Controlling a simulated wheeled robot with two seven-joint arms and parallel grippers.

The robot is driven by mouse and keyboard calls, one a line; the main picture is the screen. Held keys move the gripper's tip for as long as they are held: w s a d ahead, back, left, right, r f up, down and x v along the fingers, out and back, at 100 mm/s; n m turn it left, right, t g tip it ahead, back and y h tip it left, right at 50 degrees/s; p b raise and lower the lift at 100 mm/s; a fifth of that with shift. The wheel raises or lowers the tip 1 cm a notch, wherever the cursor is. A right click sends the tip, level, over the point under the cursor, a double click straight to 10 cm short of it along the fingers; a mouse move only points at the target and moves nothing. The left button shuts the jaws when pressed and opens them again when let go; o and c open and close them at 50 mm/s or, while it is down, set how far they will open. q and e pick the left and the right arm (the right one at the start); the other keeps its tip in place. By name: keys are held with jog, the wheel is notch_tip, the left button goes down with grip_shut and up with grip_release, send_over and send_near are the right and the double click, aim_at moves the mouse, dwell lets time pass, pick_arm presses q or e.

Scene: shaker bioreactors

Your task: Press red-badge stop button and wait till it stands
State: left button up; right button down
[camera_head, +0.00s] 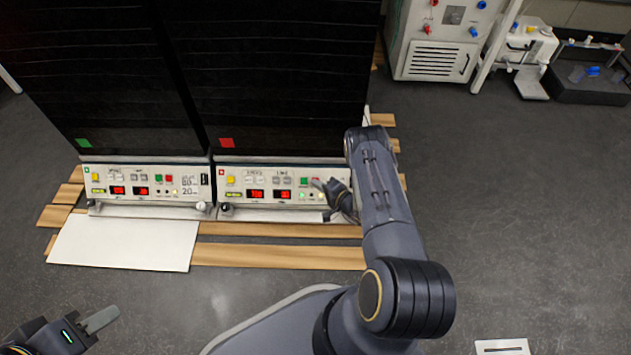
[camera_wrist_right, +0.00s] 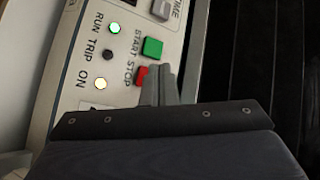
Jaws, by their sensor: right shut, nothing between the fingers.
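In the right wrist view the red stop button (camera_wrist_right: 141,75) sits beside the green start button (camera_wrist_right: 152,47). My right gripper (camera_head: 322,186) is shut and empty, its fingertips (camera_wrist_right: 158,72) at the stop button and partly covering it. I cannot tell whether they touch it. My left gripper (camera_head: 101,319) is low at the left, away from the panels.
A twin machine with a green badge (camera_head: 84,143) stands directly to the left. Wooden slats (camera_head: 280,256) and a white board (camera_head: 124,243) lie in front. Lab equipment (camera_head: 437,60) stands at the back right. The grey floor at the right is mostly clear.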

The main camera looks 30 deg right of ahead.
jog(key=shift+f, duration=0.1)
jog(key=shift+w+d+f+b, duration=0.15)
jog(key=shift+w+b, duration=0.15)
jog(key=shift+b, duration=0.3)
jog(key=shift+w+d+f+b, duration=0.2)
jog(key=shift+w+f+b, duration=0.1)
jog(key=shift+b, duration=0.2)
dwell(0.6)
jog(key=shift+s+r, duration=0.1)
jog(key=shift+s+a+r+p, duration=0.35)
jog(key=shift+s+r+p, duration=0.15)
jog(key=shift+p, duration=0.1)
jog(key=s+a+r+p, duration=0.1)
jog(key=p, duration=0.1)
jog(key=s+a+r+p, duration=0.1)
jog(key=s+r+p, duration=0.1)
jog(key=shift+s+r, duration=0.1)
jog(key=shift+r, duration=0.05)
dwell(0.4)
